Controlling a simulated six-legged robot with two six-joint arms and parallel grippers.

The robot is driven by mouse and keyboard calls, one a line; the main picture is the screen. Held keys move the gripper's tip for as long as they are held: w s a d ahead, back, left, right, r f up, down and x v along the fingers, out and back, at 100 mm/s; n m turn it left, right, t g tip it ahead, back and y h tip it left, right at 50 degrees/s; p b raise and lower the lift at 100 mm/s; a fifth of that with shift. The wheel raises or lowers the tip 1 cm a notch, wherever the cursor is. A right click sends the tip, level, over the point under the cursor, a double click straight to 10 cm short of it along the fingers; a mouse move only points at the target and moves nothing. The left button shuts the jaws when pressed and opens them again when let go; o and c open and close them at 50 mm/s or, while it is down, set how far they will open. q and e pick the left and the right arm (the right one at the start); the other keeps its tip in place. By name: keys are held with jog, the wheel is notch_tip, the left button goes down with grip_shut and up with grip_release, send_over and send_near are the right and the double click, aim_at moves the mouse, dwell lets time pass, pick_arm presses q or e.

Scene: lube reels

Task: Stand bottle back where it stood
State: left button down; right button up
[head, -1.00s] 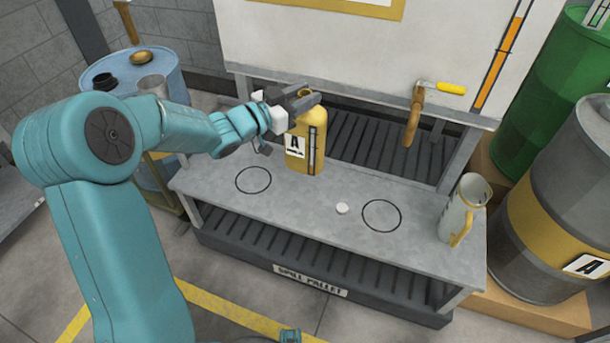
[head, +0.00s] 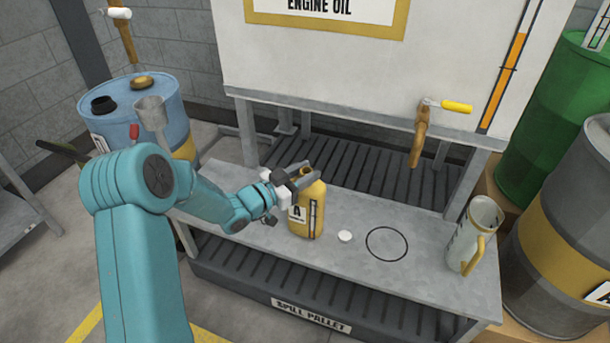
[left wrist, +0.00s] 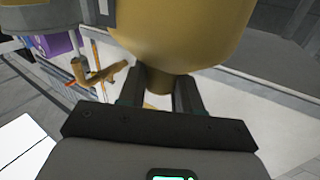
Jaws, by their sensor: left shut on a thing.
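The yellow bottle (head: 309,212) with a white "A" label is upright over the grey bench (head: 410,275), left of a small white cap (head: 345,236). I cannot tell whether its base touches the bench. My left gripper (head: 299,178) is shut on the bottle's neck, coming in from the left. In the left wrist view the bottle (left wrist: 185,35) fills the top, its neck between the fingers (left wrist: 168,92). One black ring (head: 386,243) shows bare on the bench, right of the cap. The left ring is hidden by my arm and gripper. My right gripper is out of view.
A pale jug (head: 470,235) with a yellow handle stands at the bench's right end. A brass tap (head: 420,138) with a yellow lever hangs from the white tank (head: 350,70) behind. A blue drum (head: 160,110) stands at left, a grey drum (head: 560,215) at right.

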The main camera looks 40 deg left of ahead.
pick_arm(q)
jog(key=shift+r, duration=0.1)
jog(key=c, duration=0.8)
grip_release()
